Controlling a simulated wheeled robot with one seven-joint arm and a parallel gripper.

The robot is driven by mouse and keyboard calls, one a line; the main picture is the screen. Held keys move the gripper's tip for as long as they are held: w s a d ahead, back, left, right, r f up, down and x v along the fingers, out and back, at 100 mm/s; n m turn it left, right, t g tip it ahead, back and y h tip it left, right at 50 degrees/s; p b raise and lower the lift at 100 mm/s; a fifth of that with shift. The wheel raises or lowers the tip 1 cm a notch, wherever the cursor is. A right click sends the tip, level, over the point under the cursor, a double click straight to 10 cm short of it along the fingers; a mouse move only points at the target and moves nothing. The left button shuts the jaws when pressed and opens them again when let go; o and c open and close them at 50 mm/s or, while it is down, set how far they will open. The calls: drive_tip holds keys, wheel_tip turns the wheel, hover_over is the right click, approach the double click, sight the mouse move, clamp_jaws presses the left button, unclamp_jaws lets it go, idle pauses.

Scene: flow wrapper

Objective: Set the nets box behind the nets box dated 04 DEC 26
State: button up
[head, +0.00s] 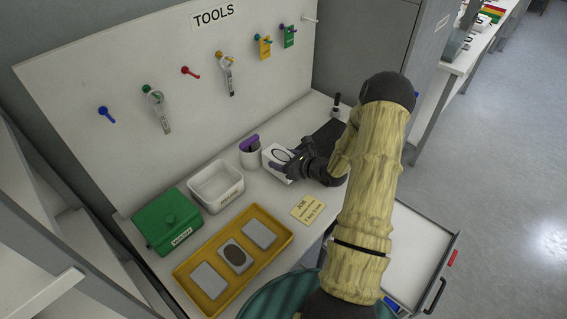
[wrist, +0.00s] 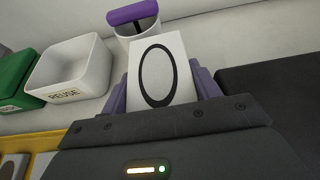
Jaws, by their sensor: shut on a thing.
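A white box (head: 269,156) with a black oval ring on its face stands on the counter in the head view, beside a white cup. The same white box fills the middle of the wrist view (wrist: 158,75), between two purple finger pads. My gripper (head: 286,165) is shut on this box; it also shows in the wrist view (wrist: 163,95). I read no name or date on the box's visible face, so I cannot tell from print that it is a nets box. I make out no box marked 04 DEC 26 in either view.
A white cup (head: 249,160) with a purple top, a white REUSE bin (head: 229,196), a green box (head: 167,222) and a yellow tray (head: 277,246) stand to the left. A yellow job card (head: 308,208) lies in front. An open drawer (head: 415,255) juts out at right.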

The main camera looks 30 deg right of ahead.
drive_tip(key=shift+f, duration=1.05)
drive_tip(key=shift+f, duration=0.1)
drive_tip(key=o, duration=0.7)
drive_tip(key=shift+o, duration=0.2)
drive_tip(key=b+v, duration=0.1)
drive_tip(key=v, duration=1.1)
drive_tip(key=shift+b, duration=0.35)
